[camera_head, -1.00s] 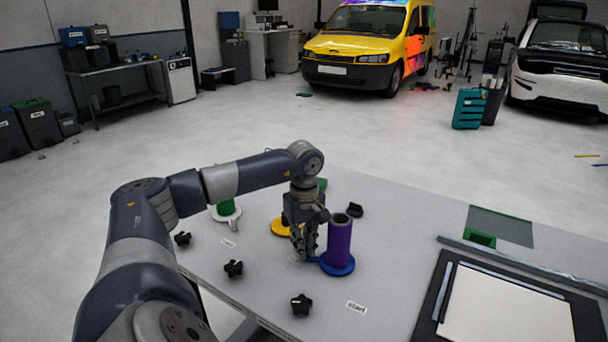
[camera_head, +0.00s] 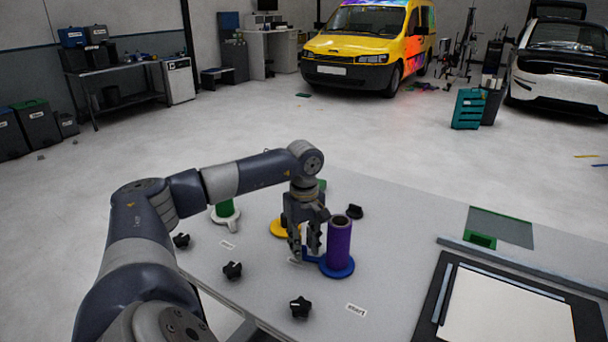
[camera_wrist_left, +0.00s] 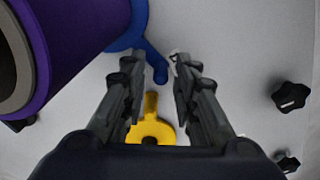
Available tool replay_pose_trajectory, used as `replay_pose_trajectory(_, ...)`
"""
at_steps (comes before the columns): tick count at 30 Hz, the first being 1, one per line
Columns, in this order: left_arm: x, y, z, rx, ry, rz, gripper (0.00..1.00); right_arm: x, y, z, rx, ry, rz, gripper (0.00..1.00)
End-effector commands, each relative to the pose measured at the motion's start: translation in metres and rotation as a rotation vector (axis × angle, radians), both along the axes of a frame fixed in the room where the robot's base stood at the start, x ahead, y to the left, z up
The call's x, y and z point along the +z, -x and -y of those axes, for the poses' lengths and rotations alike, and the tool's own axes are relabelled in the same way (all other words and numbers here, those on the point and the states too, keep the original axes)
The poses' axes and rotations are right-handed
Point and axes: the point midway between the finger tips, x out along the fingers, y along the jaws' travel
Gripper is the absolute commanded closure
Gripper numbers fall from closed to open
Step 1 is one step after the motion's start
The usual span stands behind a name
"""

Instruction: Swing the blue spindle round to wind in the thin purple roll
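The blue spindle (camera_head: 345,271) stands on the table with the purple roll (camera_head: 339,246) upright on it. Its short blue handle points left, toward my left gripper (camera_head: 306,248). In the left wrist view, the blue handle's rounded end (camera_wrist_left: 160,75) lies between the spread fingers of my left gripper (camera_wrist_left: 155,62), with gaps on both sides. The gripper is open and holds nothing. The purple roll (camera_wrist_left: 75,35) fills the upper left of that view, beside the left finger. My right gripper is not in view.
A yellow spindle (camera_head: 278,229) sits just behind the gripper, and a green roll (camera_head: 225,208) on a white base is farther left. Several black knobs (camera_head: 232,270) dot the table. A framed white sheet (camera_head: 505,318) lies at right. The table front near the "start" label (camera_head: 356,309) is mostly clear.

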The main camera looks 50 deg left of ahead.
Motion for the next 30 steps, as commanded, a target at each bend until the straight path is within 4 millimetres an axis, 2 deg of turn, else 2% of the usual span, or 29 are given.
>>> replay_pose_trajectory(9,-0.001,0.001,0.001,-0.002,0.002,-0.003,0.67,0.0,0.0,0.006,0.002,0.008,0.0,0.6)
replay_pose_trajectory(13,0.009,0.0,0.001,-0.002,0.002,0.0,0.67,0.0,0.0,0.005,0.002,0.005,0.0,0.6)
replay_pose_trajectory(17,0.032,-0.001,0.001,-0.002,0.002,0.003,0.67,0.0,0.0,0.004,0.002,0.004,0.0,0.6)
replay_pose_trajectory(24,0.084,-0.001,0.001,-0.002,0.004,0.003,0.67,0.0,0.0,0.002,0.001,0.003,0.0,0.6)
replay_pose_trajectory(30,0.11,-0.001,0.001,-0.002,0.002,0.001,0.67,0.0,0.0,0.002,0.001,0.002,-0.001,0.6)
